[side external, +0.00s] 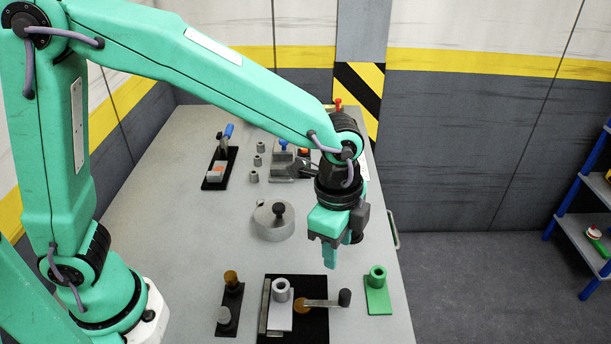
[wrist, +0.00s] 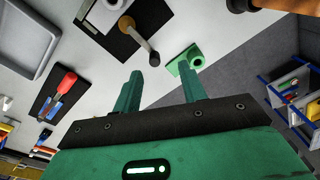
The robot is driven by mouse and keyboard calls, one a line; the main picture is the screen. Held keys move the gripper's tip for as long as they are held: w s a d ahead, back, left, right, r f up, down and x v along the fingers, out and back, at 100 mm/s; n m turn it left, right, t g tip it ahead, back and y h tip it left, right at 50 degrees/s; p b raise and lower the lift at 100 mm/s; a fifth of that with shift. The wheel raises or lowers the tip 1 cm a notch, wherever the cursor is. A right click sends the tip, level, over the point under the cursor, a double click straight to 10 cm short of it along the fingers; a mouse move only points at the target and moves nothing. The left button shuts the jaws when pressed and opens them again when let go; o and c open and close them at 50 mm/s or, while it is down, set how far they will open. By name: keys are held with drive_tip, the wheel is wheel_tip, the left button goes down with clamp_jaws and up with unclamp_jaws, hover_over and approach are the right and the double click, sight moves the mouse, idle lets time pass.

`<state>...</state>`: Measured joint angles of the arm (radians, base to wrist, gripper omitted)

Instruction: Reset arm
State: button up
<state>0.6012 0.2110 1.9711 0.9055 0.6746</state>
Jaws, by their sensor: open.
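My gripper (side external: 331,257) hangs from the turquoise arm, pointing down above the right side of the grey table. In the wrist view its two green fingers (wrist: 161,72) stand apart with nothing between them. A green block with a round collar (side external: 377,291) lies near the table's right edge, apart from the gripper. It also shows just beyond the fingers in the wrist view (wrist: 185,64). A black-based fixture (side external: 312,326) lies in front, with a grey collared block (side external: 281,308) on it and a black-knobbed lever (side external: 344,298) at its right.
A round grey lidded piece (side external: 271,222) sits mid-table. A blue-handled clamp (side external: 221,160) and several small grey bushings stand farther back. A small black stand (side external: 230,309) is left of the fixture. A blue-framed shelf (side external: 583,225) stands right, beyond open floor.

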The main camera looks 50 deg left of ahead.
drive_tip(key=s+a+r+n+t, duration=0.25)
drive_tip(key=a+r+n, duration=0.5)
drive_tip(key=a, duration=0.55)
drive_tip(key=s+a+r+n+t, duration=0.2)
drive_tip(key=s+a+r+n, duration=0.1)
drive_tip(key=s+a+n, duration=0.4)
drive_tip(key=s+a, duration=0.1)
drive_tip(key=a, duration=0.2)
drive_tip(key=shift+s+t, duration=0.25)
drive_tip(key=shift+t, duration=0.1)
